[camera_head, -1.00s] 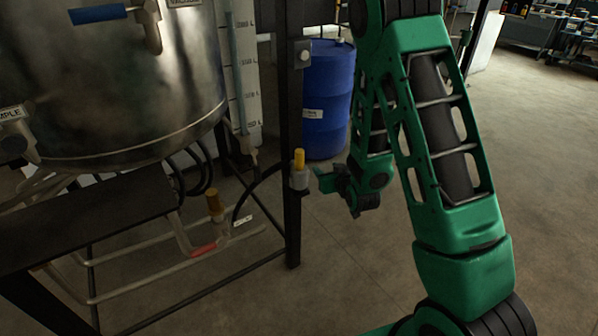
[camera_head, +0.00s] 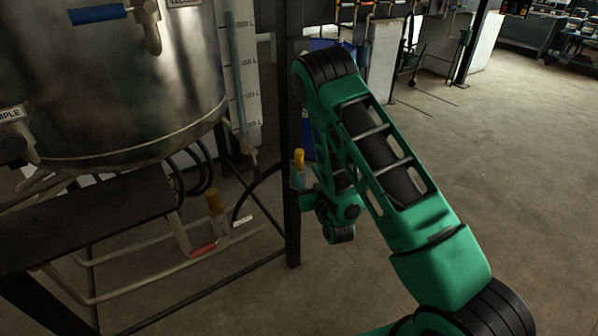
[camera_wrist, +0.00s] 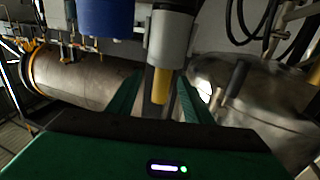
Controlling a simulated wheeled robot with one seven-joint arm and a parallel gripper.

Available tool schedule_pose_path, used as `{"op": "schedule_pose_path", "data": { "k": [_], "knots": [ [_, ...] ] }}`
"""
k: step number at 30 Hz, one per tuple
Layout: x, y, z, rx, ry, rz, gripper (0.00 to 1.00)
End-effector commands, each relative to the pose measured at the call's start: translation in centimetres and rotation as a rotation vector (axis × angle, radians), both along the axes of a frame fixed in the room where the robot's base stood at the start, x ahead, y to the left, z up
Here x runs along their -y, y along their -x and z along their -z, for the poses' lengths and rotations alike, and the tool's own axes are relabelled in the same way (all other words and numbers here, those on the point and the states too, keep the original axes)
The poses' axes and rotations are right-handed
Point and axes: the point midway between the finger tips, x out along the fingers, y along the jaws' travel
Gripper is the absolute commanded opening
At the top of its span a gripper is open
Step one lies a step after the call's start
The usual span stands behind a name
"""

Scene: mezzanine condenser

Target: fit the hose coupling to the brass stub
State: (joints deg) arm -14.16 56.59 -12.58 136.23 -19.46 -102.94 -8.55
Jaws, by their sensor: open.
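What looks like the hose coupling (camera_head: 299,159) is a yellow piece standing upright on a pale grey body at the dark post. In the wrist view the yellow part (camera_wrist: 161,86) lies between the fingers, below a grey cylinder. My gripper (camera_wrist: 158,98) is open, with one green finger on each side of the yellow part; contact cannot be told. In the head view my gripper (camera_head: 304,182) is just right of and below the coupling, partly hidden by my wrist. The brass stub (camera_head: 214,202) stands upright on the low pipework, left of the post.
A steel tank (camera_head: 125,80) hangs over the pipes at left. The dark frame post (camera_head: 292,225) stands close to my gripper. A red handle (camera_head: 203,250) and black hose (camera_head: 262,178) are near the stub. The blue drum is mostly behind my arm. Floor at right is clear.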

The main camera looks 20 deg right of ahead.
Motion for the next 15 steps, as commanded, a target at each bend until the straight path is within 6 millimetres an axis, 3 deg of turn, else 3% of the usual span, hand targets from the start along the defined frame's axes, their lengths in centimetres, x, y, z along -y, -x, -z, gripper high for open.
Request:
{"op": "schedule_pose_path", "data": {
  "k": [5, 15],
  "knots": [
    [-0.2, -1.1, 0.0, 0.0, 0.0, 0.0, 0.46],
    [-0.9, -5.2, 0.2, 0.0, 0.0, 0.0, 0.46]
  ]
}}
